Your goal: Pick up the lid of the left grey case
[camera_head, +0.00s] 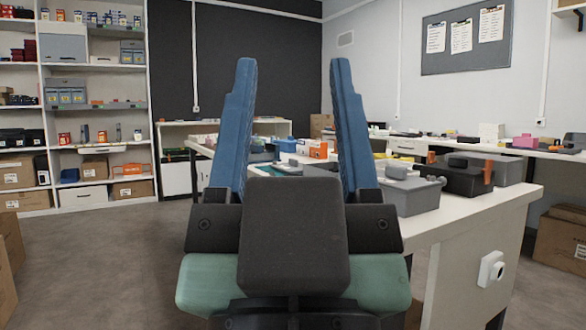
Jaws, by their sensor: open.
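My gripper (294,72) fills the middle of the view, with its two blue fingers pointing up and spread wide apart. It is open, and nothing shows held between the fingers. The right finger hides the case's left side. A darker grey case (462,181) with orange latches stands to its right.
The white workbench (458,216) holds several small items farther back, including an orange box (318,151). A white fitting (491,269) sticks out from its end panel. Shelves (98,110) line the left wall. Cartons (562,243) stand at the right. The floor (110,255) at left is open.

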